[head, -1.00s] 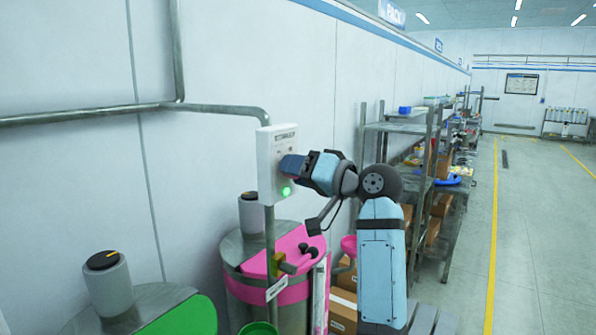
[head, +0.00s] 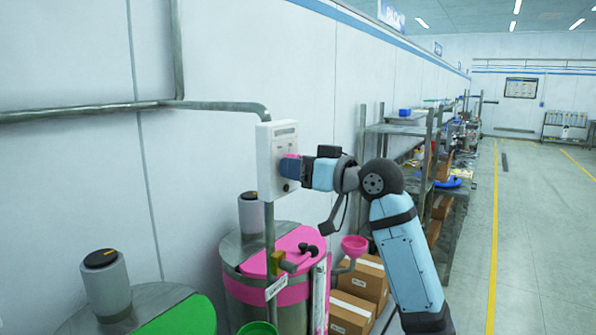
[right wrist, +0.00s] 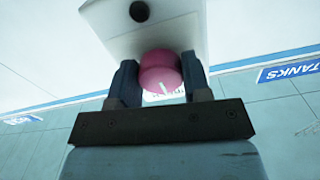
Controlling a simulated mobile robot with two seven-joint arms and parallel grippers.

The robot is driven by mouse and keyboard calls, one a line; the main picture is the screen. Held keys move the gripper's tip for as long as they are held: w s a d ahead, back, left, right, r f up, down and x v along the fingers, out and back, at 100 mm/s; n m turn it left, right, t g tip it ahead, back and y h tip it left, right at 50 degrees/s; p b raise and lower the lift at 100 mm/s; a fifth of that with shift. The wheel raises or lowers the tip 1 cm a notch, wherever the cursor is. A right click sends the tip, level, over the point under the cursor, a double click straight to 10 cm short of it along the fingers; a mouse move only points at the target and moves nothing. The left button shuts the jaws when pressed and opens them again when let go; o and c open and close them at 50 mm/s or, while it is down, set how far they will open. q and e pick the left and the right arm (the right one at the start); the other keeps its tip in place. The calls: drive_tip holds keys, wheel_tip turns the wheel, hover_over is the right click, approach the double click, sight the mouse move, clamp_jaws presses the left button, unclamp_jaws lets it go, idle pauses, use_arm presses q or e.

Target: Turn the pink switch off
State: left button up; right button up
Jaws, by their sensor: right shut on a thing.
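The pink switch (right wrist: 160,72) is a round knob with a pale pointer mark, on a white control box (head: 264,150) fixed at the wall. In the right wrist view it sits between the two fingers of my right gripper (right wrist: 160,85), which is shut on it. In the head view my right gripper (head: 288,167) covers most of the switch, and only a bit of pink shows. A round lamp (head: 286,187) low on the box is dark; it also shows in the right wrist view (right wrist: 139,11). My left gripper is not in view.
Below the box stands a drum with a pink lid (head: 295,246), with a pink funnel (head: 354,245) beside it. A green-lidded drum (head: 185,318) is at lower left. A pipe (head: 80,114) runs along the wall. Cardboard boxes (head: 366,278) and shelving stand behind my arm.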

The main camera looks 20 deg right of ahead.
drive_tip(key=n, duration=0.5)
drive_tip(key=shift+d, duration=0.1)
drive_tip(key=shift+n, duration=0.4)
drive_tip(key=o, duration=0.9)
drive_tip(key=shift+o, duration=0.2)
drive_tip(key=shift+s, duration=0.1)
drive_tip(key=b+v, duration=0.2)
drive_tip(key=v, duration=1.1)
drive_tip(key=shift+s+d+b, duration=0.2)
drive_tip(key=shift+d+b, duration=0.05)
drive_tip(key=shift+b, duration=0.05)
